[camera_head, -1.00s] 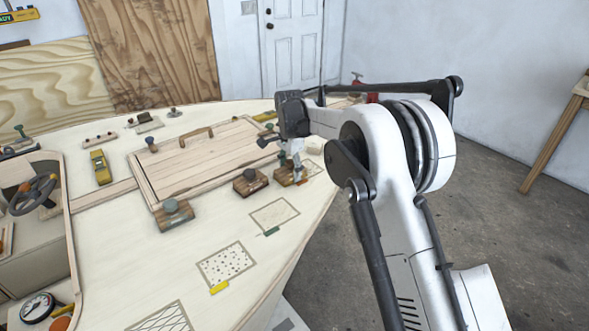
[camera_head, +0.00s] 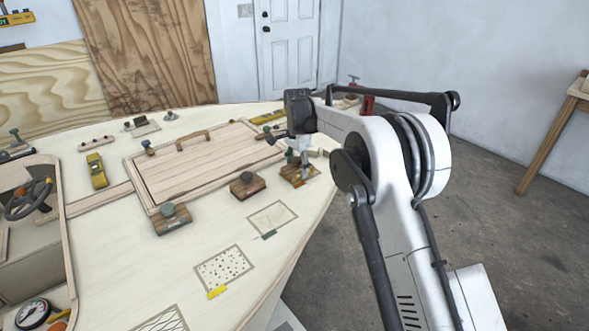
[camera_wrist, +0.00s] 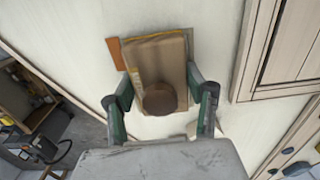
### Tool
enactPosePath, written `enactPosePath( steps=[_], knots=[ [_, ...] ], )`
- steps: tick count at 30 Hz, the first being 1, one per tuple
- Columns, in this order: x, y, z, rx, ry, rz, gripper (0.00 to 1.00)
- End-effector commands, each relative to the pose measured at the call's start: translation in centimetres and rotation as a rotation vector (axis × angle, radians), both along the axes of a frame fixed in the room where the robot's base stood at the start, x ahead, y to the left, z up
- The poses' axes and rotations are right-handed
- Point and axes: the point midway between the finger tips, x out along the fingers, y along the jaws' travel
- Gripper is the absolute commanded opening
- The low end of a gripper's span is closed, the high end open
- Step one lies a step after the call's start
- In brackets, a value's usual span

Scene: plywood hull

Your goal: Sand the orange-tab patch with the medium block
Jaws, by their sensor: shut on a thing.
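My gripper (camera_wrist: 162,100) is shut on a wooden sanding block (camera_wrist: 160,62) with a round brown knob. In the head view the held block (camera_head: 298,174) is at the far right of the hull deck, partly behind my arm. An orange tab (camera_wrist: 117,52) shows beside the block's upper left edge in the wrist view. The block covers most or all of the patch there, so its surface is hidden. I cannot tell whether the block touches the deck. Two other knobbed blocks stand apart on the deck: one dark-knobbed (camera_head: 247,186) and one green-knobbed (camera_head: 172,219).
A green-tab patch (camera_head: 272,217), a dotted yellow-tab patch (camera_head: 225,267) and a cross-hatched patch (camera_head: 162,321) lie nearer on the deck. A raised hatch with a handle (camera_head: 200,165) is left of the blocks. A cockpit opening with a steering wheel (camera_head: 30,199) is at far left.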

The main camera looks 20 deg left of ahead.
Motion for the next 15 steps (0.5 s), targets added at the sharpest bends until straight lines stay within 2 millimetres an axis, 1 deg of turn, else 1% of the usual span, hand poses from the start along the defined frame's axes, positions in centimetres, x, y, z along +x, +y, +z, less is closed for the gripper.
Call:
enactPosePath(
  steps=[9,15],
  knots=[
    [2.1,-1.5,-0.2,0.000,0.000,-0.001,0.24],
    [2.6,-1.8,-0.3,0.000,0.000,0.000,0.24]
  ],
)
